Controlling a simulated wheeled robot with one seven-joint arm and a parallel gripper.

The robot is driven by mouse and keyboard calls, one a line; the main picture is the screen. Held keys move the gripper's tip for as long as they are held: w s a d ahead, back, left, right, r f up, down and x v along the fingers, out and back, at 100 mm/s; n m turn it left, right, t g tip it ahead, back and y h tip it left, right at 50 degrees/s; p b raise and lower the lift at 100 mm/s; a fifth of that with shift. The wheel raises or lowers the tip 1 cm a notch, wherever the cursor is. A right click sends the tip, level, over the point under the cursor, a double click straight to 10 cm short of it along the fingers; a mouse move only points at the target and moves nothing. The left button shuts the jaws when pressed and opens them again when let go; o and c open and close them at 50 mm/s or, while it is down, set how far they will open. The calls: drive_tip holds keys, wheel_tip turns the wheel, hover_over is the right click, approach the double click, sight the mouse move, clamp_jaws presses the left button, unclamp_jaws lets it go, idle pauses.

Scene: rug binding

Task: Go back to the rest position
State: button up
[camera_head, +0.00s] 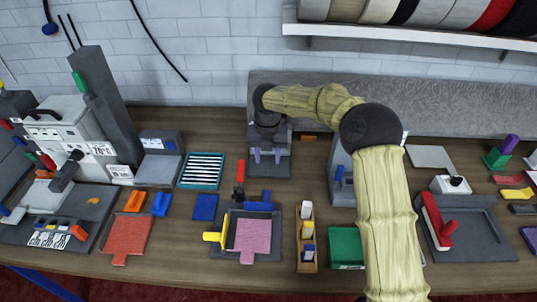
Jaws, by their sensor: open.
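My arm, in a pale yellow sleeve with a dark joint, reaches in from the lower right and bends left over the workbench. My gripper (267,154) points down in front of a grey stand at the back middle of the bench. Its two purple-tipped fingers are apart, and I see nothing between them. The grey stand (281,166) is right behind and around the fingers; whether they touch it I cannot tell.
A pink swatch (252,236) lies on a dark fixture with a yellow handle (212,237). A wooden tray (308,266) and a green box (345,246) are nearby. A grey machine (75,135) stands left. A rolled grey rug (450,110) runs behind, below a shelf of rolls (430,38).

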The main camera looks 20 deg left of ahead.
drive_tip(key=shift+d, duration=0.1)
drive_tip(key=s+d+r+m+t, duration=0.15)
drive_tip(key=s+d+m, duration=0.25)
drive_tip(key=d+m, duration=0.6)
drive_tip(key=s+d+r+m, duration=0.3)
drive_tip(key=d+m, duration=0.7)
drive_tip(key=d, duration=0.1)
drive_tip(key=s+d+m+t, duration=0.1)
drive_tip(key=s+d+m, duration=1.2)
drive_tip(key=m, duration=0.6)
drive_tip(key=shift+s+d+r, duration=0.35)
drive_tip(key=shift+s+d, duration=0.05)
drive_tip(key=shift+d, duration=0.3)
